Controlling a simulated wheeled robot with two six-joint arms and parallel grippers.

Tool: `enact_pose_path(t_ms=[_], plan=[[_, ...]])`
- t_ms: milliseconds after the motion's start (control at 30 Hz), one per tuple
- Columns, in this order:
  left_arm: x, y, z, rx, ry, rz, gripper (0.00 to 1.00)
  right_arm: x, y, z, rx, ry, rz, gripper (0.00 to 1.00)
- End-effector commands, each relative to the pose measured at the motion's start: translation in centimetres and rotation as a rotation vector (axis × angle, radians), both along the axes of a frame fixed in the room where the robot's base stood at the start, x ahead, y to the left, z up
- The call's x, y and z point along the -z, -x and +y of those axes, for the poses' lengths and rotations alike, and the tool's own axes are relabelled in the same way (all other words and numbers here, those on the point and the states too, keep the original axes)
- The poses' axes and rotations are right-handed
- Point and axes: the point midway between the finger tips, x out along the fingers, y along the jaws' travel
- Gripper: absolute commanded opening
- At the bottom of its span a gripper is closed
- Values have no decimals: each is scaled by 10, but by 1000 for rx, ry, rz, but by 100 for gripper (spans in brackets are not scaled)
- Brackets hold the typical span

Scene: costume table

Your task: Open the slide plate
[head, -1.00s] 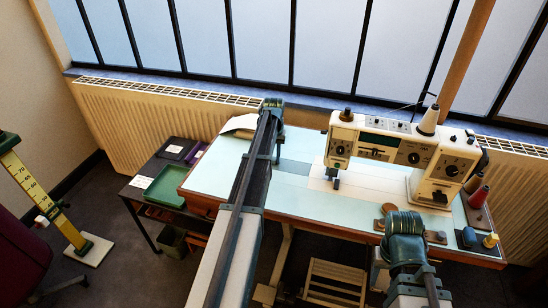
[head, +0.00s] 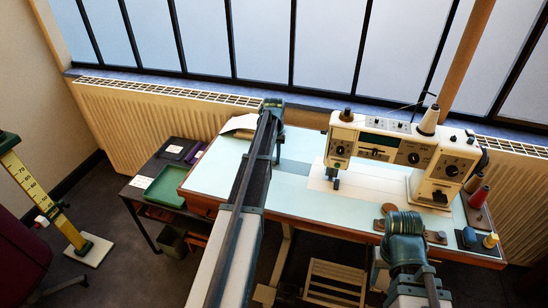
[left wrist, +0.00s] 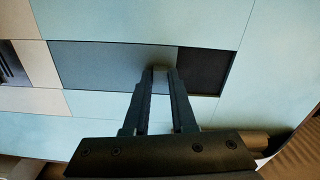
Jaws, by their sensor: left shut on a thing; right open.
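The slide plate (left wrist: 100,66) is a flat grey panel set in the pale blue tabletop. In the left wrist view a dark opening (left wrist: 206,70) shows along its right end, so it stands partly open. My left gripper (left wrist: 160,76) is shut on a small upright tab near the plate's right end. In the head view the plate (head: 299,174) lies left of the white sewing machine (head: 400,152), with my left gripper (head: 278,154) at its left part. My left arm hides some of that area. My right arm is at the table's front edge; its fingers are hidden.
The machine's cream bed plate (head: 350,188) adjoins the slide plate. Thread spools (head: 477,196) and small round wooden pieces (head: 388,209) lie on the right. A green tray (head: 166,184) sits on a low side table at the left. The tabletop left of the machine is mostly clear.

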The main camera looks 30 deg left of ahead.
Motion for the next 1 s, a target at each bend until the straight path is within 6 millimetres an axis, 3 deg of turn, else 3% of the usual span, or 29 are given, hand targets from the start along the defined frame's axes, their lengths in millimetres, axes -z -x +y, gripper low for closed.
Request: enact_pose_path(t_ms=[300,700,967,1000], plan=[[0,1,3,-1,0,0,0,0,0,0,0,0,0,50],[0,16,67,-2,-1,0,0,0,0,0,0,0,0,50],[0,16,68,0,0,0,0,0,0,0,0,0,0,50],[0,16,68,0,0,0,28,0,0,0,0,0,0,50]])
